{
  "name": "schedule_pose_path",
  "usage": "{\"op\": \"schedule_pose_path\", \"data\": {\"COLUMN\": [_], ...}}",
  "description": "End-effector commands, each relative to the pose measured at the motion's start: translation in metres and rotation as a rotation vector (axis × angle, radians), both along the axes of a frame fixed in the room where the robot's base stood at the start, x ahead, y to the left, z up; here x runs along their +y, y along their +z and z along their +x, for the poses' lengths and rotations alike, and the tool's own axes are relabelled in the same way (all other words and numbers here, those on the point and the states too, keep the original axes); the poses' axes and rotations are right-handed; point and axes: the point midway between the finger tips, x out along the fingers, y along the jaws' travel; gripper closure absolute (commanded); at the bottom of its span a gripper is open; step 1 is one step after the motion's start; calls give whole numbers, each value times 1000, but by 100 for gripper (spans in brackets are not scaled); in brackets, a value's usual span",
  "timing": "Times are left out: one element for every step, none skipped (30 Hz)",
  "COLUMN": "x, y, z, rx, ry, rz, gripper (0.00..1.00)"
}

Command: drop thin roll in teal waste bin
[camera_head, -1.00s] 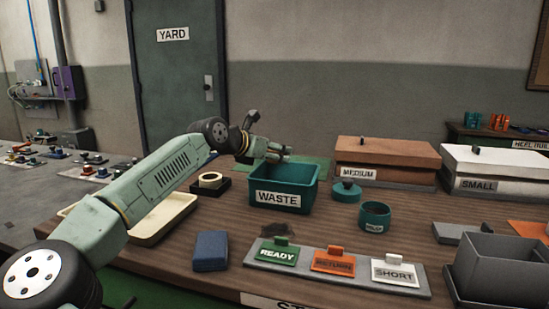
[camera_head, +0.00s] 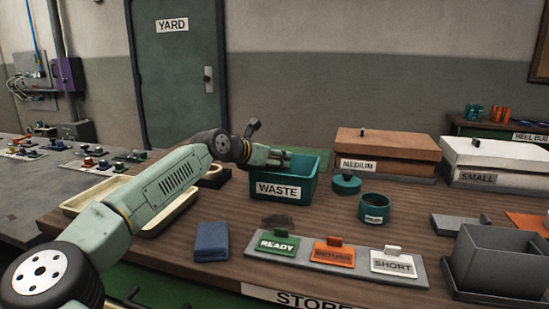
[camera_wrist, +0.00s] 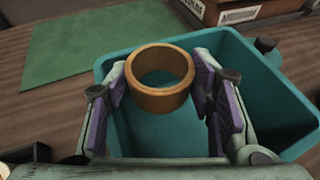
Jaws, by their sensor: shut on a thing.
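The teal waste bin (camera_head: 304,190), labelled WASTE, stands on the wooden bench. My gripper (camera_head: 284,157) is over its opening, close to the rim level. In the wrist view, a thin brown-orange roll (camera_wrist: 160,99), a short open ring, sits between the purple finger pads of my gripper (camera_wrist: 160,82). The gripper is shut on it. The bin's teal walls and floor (camera_wrist: 160,133) show below and around the roll. In the head view the roll cannot be made out at the fingertips.
A cream tray (camera_head: 173,217) and a dark holder with a pale roll (camera_head: 214,173) lie left of the bin, partly behind my arm. A teal pot (camera_head: 375,209) and its lid (camera_head: 346,184) stand right. A blue block (camera_head: 211,242) and the sign stand (camera_head: 420,272) are in front.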

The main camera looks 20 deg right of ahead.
Motion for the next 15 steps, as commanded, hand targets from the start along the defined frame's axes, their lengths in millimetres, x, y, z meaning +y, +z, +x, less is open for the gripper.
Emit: {"op": "schedule_pose_path", "data": {"x": [0, 0, 0, 0, 0, 0, 0, 0, 0, 0, 0, 0, 0, 0, 0], "y": [-7, -8, -9, -9, -9, -10, -11, -11, -12, -12, -13, -13, -13, -14, -14], "z": [-1, -1, -1, -1, -1, -1, -1, -1, -1, -1, -1, -1, -2, -2, -2], "rx": [7, 8, 9, 10, 11, 12, 13, 14, 15, 16, 17, 17, 18, 18, 19], "ry": [-2, -1, -1, -2, -2, -3, -2, -2, -3, -3, -3, -4, -4, -3, -4], "rz": [4, 4, 5, 5, 6, 6, 7, 7, 8, 8, 9, 9, 10, 9, 9], "gripper": [79, 79, 79, 79, 79, 49, 47, 45, 42, 42, 42, 42, 42, 42, 42]}}
